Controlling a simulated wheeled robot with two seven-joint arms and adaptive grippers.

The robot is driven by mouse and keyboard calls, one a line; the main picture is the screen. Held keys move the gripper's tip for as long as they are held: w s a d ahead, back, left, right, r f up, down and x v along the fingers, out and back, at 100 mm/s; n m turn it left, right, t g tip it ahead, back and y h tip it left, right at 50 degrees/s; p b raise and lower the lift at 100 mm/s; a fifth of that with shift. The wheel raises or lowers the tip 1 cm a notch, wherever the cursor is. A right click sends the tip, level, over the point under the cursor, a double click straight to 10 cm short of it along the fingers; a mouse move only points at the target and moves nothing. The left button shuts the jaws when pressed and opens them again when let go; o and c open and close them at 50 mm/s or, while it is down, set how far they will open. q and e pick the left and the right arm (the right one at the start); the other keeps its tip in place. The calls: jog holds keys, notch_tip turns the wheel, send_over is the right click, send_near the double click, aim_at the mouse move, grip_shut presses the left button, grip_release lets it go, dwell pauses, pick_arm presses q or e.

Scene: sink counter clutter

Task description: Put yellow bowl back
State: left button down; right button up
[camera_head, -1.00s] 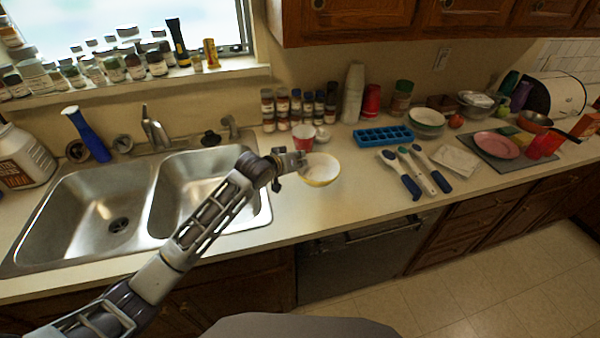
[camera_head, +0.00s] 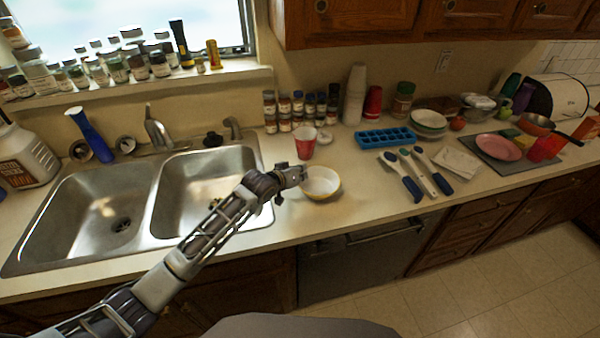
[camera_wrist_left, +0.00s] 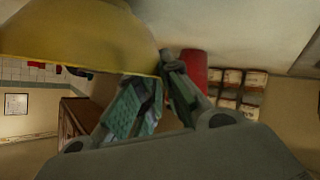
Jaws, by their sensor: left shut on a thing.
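The yellow bowl (camera_head: 322,186) is white inside and yellow outside. In the head view it is upright at the counter's front part, right of the sink. My left gripper (camera_head: 301,176) is at the bowl's left rim and is shut on it. In the left wrist view the bowl's yellow side (camera_wrist_left: 85,45) fills the upper left, and my left gripper's fingers (camera_wrist_left: 158,95) meet at its rim. Whether the bowl's base touches the counter is hard to tell. My right gripper is in neither view.
A red cup (camera_head: 304,143) stands just behind the bowl. A blue ice tray (camera_head: 385,138) and several blue-handled utensils (camera_head: 415,172) lie to the right. The double sink (camera_head: 195,190) is to the left. Stacked bowls (camera_head: 429,119) stand farther back right.

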pick_arm(q)
jog(key=shift+f, duration=0.1)
dwell(0.3)
jog(key=c, duration=1.6)
grip_release()
jog(key=v, duration=1.2)
jog(key=shift+b, duration=0.4)
